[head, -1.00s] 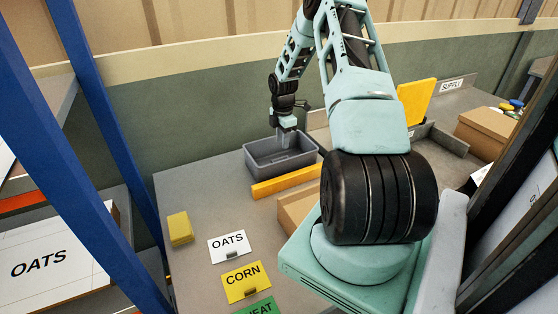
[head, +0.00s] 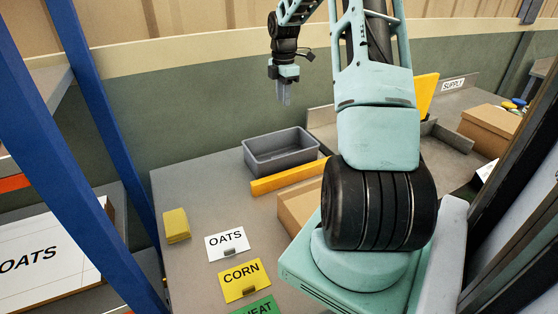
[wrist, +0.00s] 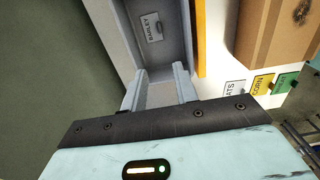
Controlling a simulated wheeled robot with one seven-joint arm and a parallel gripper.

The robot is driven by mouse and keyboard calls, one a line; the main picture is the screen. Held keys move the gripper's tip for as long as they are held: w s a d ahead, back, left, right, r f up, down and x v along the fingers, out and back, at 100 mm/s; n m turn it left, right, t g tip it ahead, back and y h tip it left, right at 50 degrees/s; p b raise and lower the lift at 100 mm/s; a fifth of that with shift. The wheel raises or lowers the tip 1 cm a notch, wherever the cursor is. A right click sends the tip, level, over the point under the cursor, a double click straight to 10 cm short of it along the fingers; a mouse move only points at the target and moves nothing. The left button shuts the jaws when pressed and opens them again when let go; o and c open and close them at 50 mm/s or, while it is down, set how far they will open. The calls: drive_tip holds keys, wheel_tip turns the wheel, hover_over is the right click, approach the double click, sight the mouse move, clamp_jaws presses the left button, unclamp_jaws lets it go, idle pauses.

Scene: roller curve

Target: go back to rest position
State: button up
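My gripper (head: 284,98) hangs in the air above and behind the grey bin (head: 262,166), fingers pointing down. In the wrist view my gripper (wrist: 160,78) has its two fingers apart with nothing held between them. The bin (wrist: 112,38) lies beyond the fingertips there. A white BARLEY card (wrist: 152,27) with a dark clip lies inside the bin. In the head view the bin's near wall hides the card.
A yellow bar (head: 285,179) lies along the bin's front. OATS (head: 227,243), CORN (head: 240,280) and green (head: 258,308) cards lie on the table, with a yellow block (head: 176,226) at left. Blue posts (head: 105,130) stand left. A cardboard box (head: 490,128) sits at right.

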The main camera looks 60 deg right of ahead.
drive_tip(key=shift+r, duration=1.55)
drive_tip(key=w+a+b, duration=0.1)
drive_tip(key=w+a, duration=0.2)
drive_tip(key=a, duration=0.7)
drive_tip(key=w+a+b, duration=0.1)
drive_tip(key=w+a, duration=0.2)
drive_tip(key=a, duration=0.8)
drive_tip(key=s+a+f+m, duration=0.1)
drive_tip(key=s+a, duration=0.2)
drive_tip(key=a, duration=1.4)
drive_tip(key=s+a+f+m+b, duration=0.2)
drive_tip(key=s+a, duration=0.9)
drive_tip(key=a, duration=0.3)
drive_tip(key=s+a+f, duration=0.1)
drive_tip(key=s+a, duration=0.1)
drive_tip(key=s, duration=0.5)
drive_tip(key=s+a+f+m+b, duration=0.1)
drive_tip(key=s+a+f, duration=0.1)
drive_tip(key=s, duration=0.5)
drive_tip(key=shift+a+f+y, duration=0.2)
drive_tip(key=shift+a+y, duration=0.1)
drive_tip(key=shift+a, duration=0.1)
